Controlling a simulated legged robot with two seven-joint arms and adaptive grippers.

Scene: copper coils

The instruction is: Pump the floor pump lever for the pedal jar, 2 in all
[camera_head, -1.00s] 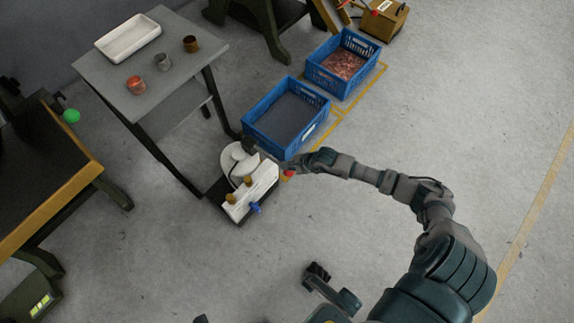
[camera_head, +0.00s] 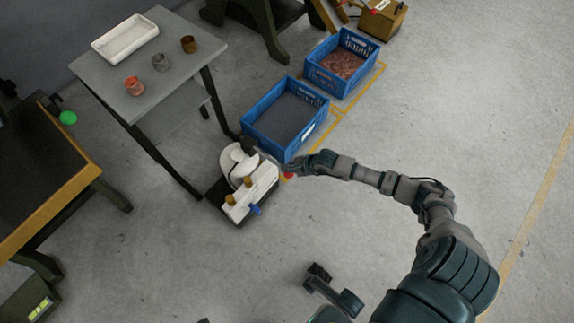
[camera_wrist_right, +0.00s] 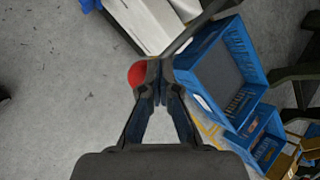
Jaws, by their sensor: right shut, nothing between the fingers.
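The floor pump (camera_head: 263,177) is a white unit on a dark base, with brass fittings and a blue valve. Its dark lever, ending in a red knob (camera_head: 288,175), reaches toward my right gripper (camera_head: 285,166). The knob also shows in the right wrist view (camera_wrist_right: 137,75), just left of the fingertips. My right gripper (camera_wrist_right: 156,84) is shut and empty, with its tips at the lever's knob end; exact contact is hard to tell. My left gripper is not clearly in view. The pedal jar cannot be made out for certain.
Two blue crates (camera_head: 262,133) (camera_head: 320,82) stand behind the pump. A grey table (camera_head: 180,80) with a white tray (camera_head: 104,47) and small cups stands behind left. A dark bench (camera_head: 85,178) is at left. The floor right of my arm is clear.

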